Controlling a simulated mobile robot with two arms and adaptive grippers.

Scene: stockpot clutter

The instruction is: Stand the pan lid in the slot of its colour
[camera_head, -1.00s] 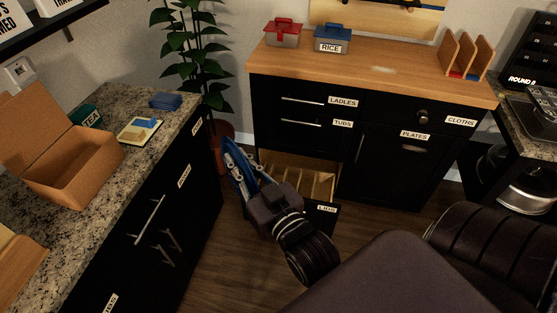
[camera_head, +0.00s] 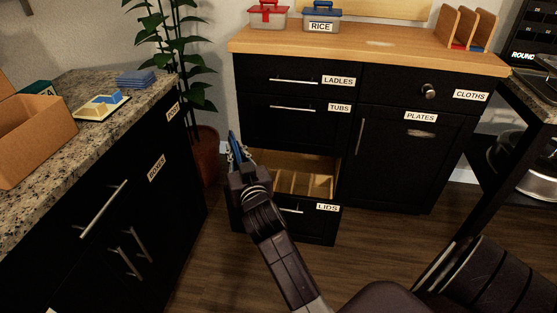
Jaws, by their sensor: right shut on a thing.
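My right gripper (camera_head: 241,168) is shut on a blue pan lid (camera_head: 236,147), seen nearly edge-on and tilted. Both are left of the open drawer marked LIDS; most of the lid is hidden behind the gripper. A wooden rack (camera_head: 486,29) with upright dividers stands on the far counter at the right. Its left slot has a red base (camera_head: 457,46) and its right slot a blue base (camera_head: 477,49). Both slots look empty. My left gripper is not in view.
The LIDS drawer (camera_head: 316,186) is open, with wooden dividers inside. A red-lidded box (camera_head: 268,15) and a blue-lidded RICE box (camera_head: 322,19) stand on the wooden counter (camera_head: 390,58). The counter between them and the rack is clear. A potted plant (camera_head: 205,155) stands left.

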